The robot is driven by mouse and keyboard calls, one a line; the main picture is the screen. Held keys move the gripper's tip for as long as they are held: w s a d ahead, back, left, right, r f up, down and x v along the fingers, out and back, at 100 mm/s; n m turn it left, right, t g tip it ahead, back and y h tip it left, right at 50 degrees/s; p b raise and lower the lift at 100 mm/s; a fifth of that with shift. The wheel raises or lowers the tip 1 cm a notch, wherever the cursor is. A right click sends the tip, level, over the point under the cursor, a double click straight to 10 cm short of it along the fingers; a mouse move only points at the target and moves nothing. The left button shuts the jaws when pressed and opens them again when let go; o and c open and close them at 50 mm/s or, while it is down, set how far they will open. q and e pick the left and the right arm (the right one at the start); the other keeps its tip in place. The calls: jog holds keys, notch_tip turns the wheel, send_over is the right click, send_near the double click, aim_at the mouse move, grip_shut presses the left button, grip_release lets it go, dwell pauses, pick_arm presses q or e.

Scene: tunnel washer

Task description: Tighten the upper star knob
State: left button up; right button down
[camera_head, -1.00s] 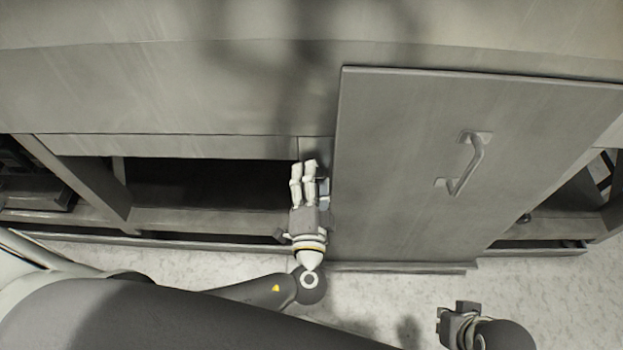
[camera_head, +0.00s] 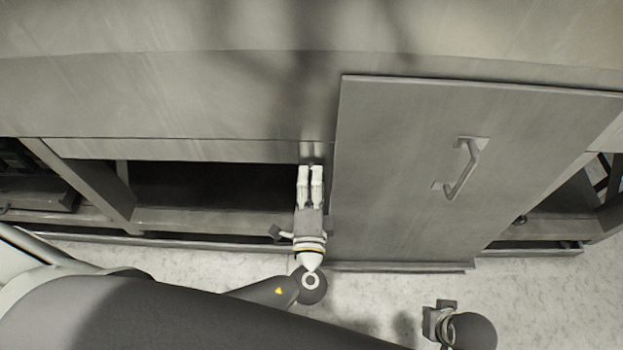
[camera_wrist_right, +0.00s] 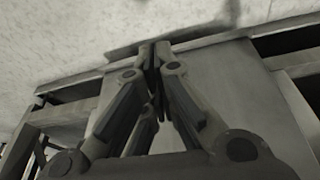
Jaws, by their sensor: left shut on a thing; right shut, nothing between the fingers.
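My left gripper (camera_head: 310,170) is at the left edge of the grey door panel, in the middle of the head view. Its white fingers are close together and point at the machine front. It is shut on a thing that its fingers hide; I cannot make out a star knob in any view. My right gripper (camera_head: 440,318) is low on the right in the head view, away from the machine front. In the right wrist view its fingertips (camera_wrist_right: 154,50) meet with nothing between them.
The grey door panel (camera_head: 400,190) carries a bar handle (camera_head: 464,170) on its right. Left of the panel is a dark open bay (camera_head: 215,186) in the machine frame. A low rail (camera_head: 190,240) runs along the bottom. Pale floor (camera_head: 560,285) is clear at the lower right.

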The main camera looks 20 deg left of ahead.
pick_arm(q)
jog(key=shift+m+p, duration=0.7)
jog(key=shift+m, duration=0.9)
pick_arm(e)
notch_tip(320, 180, down, 6)
jog(key=shift+s, duration=0.45)
pick_arm(q)
jog(key=o, duration=1)
jog(key=v, duration=1.2)
jog(key=shift+r, duration=0.1)
